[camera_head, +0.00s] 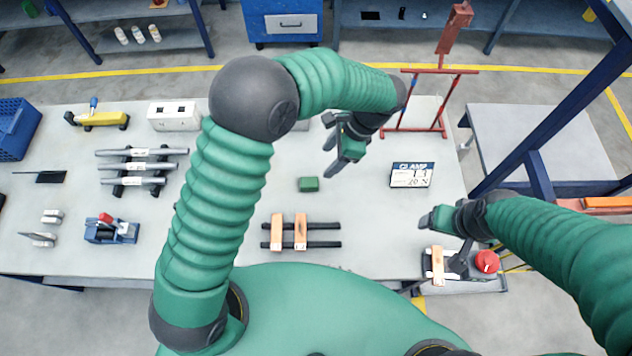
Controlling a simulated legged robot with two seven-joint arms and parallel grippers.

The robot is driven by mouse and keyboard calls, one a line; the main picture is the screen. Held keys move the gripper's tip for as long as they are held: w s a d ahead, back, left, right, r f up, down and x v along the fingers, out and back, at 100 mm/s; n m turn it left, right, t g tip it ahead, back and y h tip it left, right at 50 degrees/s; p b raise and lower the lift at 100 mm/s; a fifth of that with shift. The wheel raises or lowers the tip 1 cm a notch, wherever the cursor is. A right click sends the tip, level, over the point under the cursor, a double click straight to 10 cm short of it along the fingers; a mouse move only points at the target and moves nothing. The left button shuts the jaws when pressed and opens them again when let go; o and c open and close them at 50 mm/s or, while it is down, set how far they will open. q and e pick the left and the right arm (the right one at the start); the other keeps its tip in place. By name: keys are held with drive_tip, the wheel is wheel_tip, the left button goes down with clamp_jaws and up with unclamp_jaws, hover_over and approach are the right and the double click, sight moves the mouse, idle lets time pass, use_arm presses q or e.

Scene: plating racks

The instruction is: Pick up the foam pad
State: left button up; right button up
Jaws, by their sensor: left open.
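A small green block, which looks like the foam pad (308,184), lies flat on the grey table (375,225) near its middle. My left gripper (329,158) is open, above the table and just up and to the right of the pad. My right gripper (427,221) is at the right front of the table, well away from the pad. Its finger gap is too small to make out.
Two wooden blocks on dark bars (288,232) lie in front of the pad. A red stand (428,100) and a sign (411,175) stand to the right. A rack of metal bars (140,167) is at left. A red button (487,261) sits near my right gripper.

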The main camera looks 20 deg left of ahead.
use_arm(q)
hover_over(310, 181)
drive_tip(key=w+d, duration=0.2)
drive_tip(key=f, duration=0.5)
drive_tip(key=shift+s+a+f, duration=0.15)
drive_tip(key=shift+s+f, duration=0.05)
drive_tip(key=shift+f, duration=0.2)
drive_tip(key=shift+a+f+p, duration=0.1)
drive_tip(key=shift+f+p, duration=0.2)
drive_tip(key=shift+f, duration=0.1)
drive_tip(key=shift+s+f, duration=0.2)
drive_tip(key=shift+f, duration=0.1)
drive_tip(key=f, duration=0.1)
drive_tip(key=s+f+p, duration=0.1)
drive_tip(key=f, duration=0.1)
drive_tip(key=shift+s+a+f, duration=0.15)
drive_tip(key=shift+f, duration=0.15)
drive_tip(key=shift+a+f, duration=0.15)
drive_tip(key=shift+f, duration=0.05)
drive_tip(key=shift+a, duration=0.4)
drive_tip(key=c, duration=0.5)
drive_tip(key=shift+c, duration=1.3)
drive_tip(key=shift+d, duration=0.2)
drive_tip(key=c, duration=0.5)
drive_tip(key=shift+d, duration=0.15)
clamp_jaws()
use_arm(e)
drive_tip(key=shift+w+a+r, duration=0.15)
drive_tip(key=shift+w+r, duration=0.05)
drive_tip(key=shift+r, duration=0.85)
